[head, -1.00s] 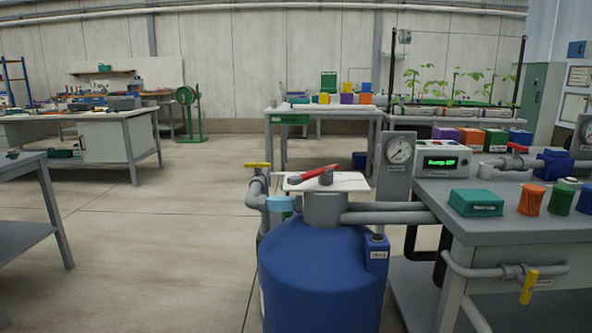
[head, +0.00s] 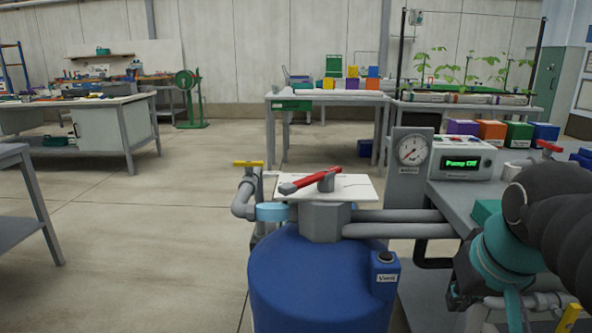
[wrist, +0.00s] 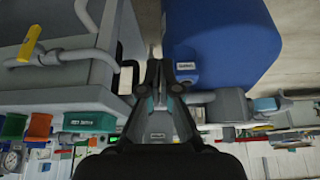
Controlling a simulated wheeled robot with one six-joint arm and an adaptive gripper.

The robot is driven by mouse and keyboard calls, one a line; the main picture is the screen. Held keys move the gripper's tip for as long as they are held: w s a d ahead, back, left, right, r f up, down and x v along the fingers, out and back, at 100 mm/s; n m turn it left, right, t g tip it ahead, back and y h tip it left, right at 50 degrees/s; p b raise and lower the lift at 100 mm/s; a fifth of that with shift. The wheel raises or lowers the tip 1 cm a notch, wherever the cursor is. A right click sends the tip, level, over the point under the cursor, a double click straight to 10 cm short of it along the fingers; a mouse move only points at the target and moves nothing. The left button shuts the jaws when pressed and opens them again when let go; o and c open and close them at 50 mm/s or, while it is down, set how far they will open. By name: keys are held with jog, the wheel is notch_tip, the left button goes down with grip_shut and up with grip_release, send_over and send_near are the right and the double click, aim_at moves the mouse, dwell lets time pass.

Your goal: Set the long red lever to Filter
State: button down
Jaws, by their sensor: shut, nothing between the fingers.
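The long red lever (head: 312,181) sits on the grey valve head (head: 325,222) on top of the blue tank (head: 300,282). Its grey-tipped end points left and slightly toward me. A white plate (head: 352,187) lies under it; its markings are too small to read. My gripper (wrist: 160,72) is shut and empty in the wrist view. The blue tank (wrist: 225,35) shows beside it there, but I cannot make out the lever in that view. In the head view my arm is at the lower right, well to the right of the lever, and the fingertips are not clear.
A pressure gauge (head: 412,150) and a pump display box (head: 462,157) stand right of the valve. Grey pipes (head: 400,223) run from the valve head to the right bench. A yellow-handled valve (head: 249,163) is at the left. Floor at left is open.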

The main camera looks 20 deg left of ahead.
jog(key=w+a+r+n+g+y+p, duration=0.1)
jog(key=w+a+r+n, duration=0.3)
jog(key=w+a+r, duration=0.6)
jog(key=w+a+r+n+g+y+p, duration=0.1)
jog(key=w+a+r+n+p, duration=0.15)
jog(key=w+a+r, duration=0.85)
jog(key=a+f+n+g, duration=0.1)
jog(key=a+f+n, duration=0.3)
jog(key=a, duration=0.7)
jog(key=shift+m, duration=0.25)
jog(key=b+x, duration=0.1)
jog(key=x, duration=0.8)
jog(key=shift+a+f, duration=0.2)
jog(key=shift+f, duration=0.15)
jog(key=shift+s+d+f, duration=0.15)
jog(key=shift+s+d, duration=0.05)
jog(key=shift+d, duration=0.1)
jog(key=shift+s+d+b, duration=0.35)
jog(key=shift+s+d, duration=0.05)
jog(key=shift+d, duration=0.3)
jog(key=shift+s+d+b, duration=0.3)
jog(key=shift+s+d, duration=0.1)
jog(key=shift+d, duration=0.3)
jog(key=shift+d, duration=0.1)
